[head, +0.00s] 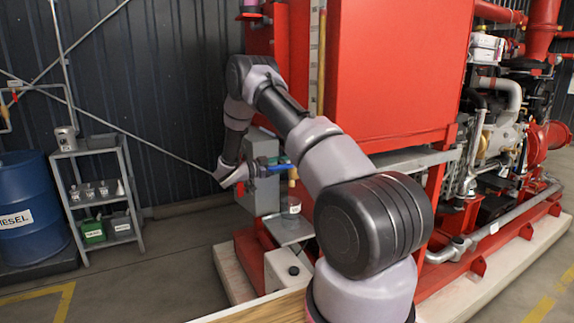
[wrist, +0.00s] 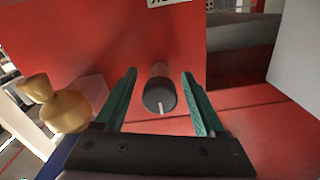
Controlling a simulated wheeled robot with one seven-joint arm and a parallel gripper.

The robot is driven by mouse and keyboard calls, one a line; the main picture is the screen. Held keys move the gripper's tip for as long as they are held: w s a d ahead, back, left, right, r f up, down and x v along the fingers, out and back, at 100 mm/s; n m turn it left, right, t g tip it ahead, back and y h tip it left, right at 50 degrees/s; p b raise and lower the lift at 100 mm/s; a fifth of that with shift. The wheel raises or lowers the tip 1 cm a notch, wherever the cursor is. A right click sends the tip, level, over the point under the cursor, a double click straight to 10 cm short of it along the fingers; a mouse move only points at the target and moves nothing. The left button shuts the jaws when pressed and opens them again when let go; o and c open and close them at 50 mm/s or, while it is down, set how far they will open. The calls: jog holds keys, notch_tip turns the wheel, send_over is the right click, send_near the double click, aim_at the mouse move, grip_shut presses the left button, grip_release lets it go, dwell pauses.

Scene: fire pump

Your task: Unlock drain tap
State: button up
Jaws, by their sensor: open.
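My gripper (wrist: 160,76) is open in the wrist view, with its green fingers spread to either side of a short cylinder. This cylinder (wrist: 159,92) sticks out from a red surface; it has a brownish side and a dark round end with a small pale pin. It may be the drain tap, but I cannot tell for sure. The fingers show a gap on both sides of it. A brass-coloured rounded fitting (wrist: 62,108) lies to the left, outside the fingers. In the head view my gripper (head: 284,168) is at the red unit's left end, and its fingers are too small to judge.
A grey box (head: 262,148) is close to my gripper, and a small clear jar (head: 290,204) stands below it. The large red tank (head: 390,70) is to the right.

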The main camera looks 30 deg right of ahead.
jog(key=shift+d, duration=0.25)
grip_shut()
